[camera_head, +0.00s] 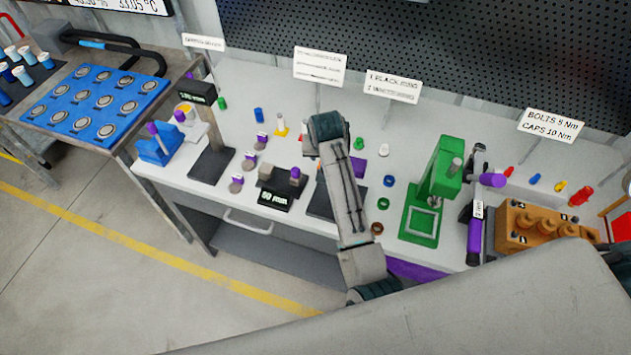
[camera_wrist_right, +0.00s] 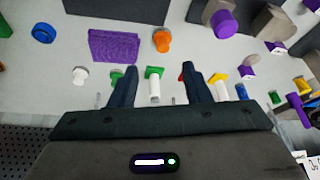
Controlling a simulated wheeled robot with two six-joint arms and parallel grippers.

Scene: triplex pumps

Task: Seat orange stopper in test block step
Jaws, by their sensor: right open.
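An orange stopper (camera_wrist_right: 161,40) stands on the white bench in the right wrist view, just beyond my fingertips and roughly in line with the gap between them. In the head view my arm mostly hides that spot. My right gripper (camera_wrist_right: 158,67) is open, with nothing held. A white piece with a green top (camera_wrist_right: 154,86) shows between the fingers, lower in the picture. I cannot tell for certain which item is the test block. A grey block (camera_head: 271,178) sits behind a small display in the head view. My left gripper is not in view.
A purple pad (camera_wrist_right: 114,45) lies left of the orange stopper in the wrist view. A green press (camera_head: 432,190) and an orange block with caps (camera_head: 545,226) stand at the right of the bench (camera_head: 235,120). Several small coloured parts stand around. A perforated wall (camera_head: 400,50) rises behind.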

